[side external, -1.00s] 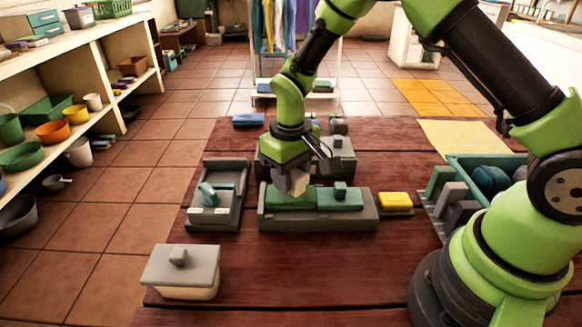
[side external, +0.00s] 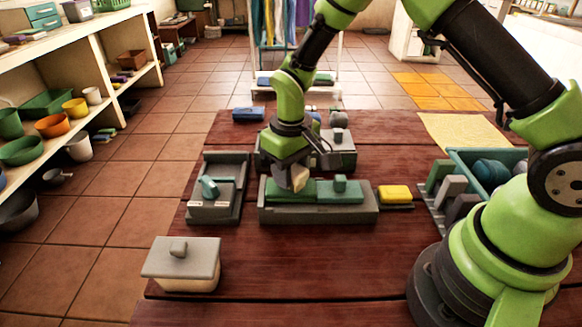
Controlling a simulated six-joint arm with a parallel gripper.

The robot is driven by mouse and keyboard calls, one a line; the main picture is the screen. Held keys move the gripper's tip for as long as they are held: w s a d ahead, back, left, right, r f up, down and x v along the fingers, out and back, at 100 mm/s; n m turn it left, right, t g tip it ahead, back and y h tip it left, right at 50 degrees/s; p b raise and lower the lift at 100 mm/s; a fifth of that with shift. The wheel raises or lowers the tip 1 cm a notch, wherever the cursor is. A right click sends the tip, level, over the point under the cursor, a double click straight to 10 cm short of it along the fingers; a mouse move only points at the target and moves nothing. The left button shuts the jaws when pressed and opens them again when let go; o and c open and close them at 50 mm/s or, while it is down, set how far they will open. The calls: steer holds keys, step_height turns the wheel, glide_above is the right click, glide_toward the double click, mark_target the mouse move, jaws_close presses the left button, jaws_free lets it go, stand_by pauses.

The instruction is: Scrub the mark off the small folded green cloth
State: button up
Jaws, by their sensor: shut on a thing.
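A long grey tray (side external: 318,215) stands on the dark red table. I cannot tell for sure which part is the small folded cloth, and no mark is visible. My gripper (side external: 300,170) points down over the left part of the tray. It is shut on a small beige block (side external: 299,180), which is at or just above the green surface; contact is unclear. The gripper partly hides the green surface behind it.
A yellow sponge-like block (side external: 394,193) sits right of the tray. A grey tray with a teal item (side external: 209,187) is to the left, and a lidded grey box (side external: 181,262) at front left. A teal crate (side external: 503,155) stands right. The table's front middle is clear.

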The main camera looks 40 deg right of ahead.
steer(key=shift+f, duration=0.3)
steer(key=shift+a, duration=0.1)
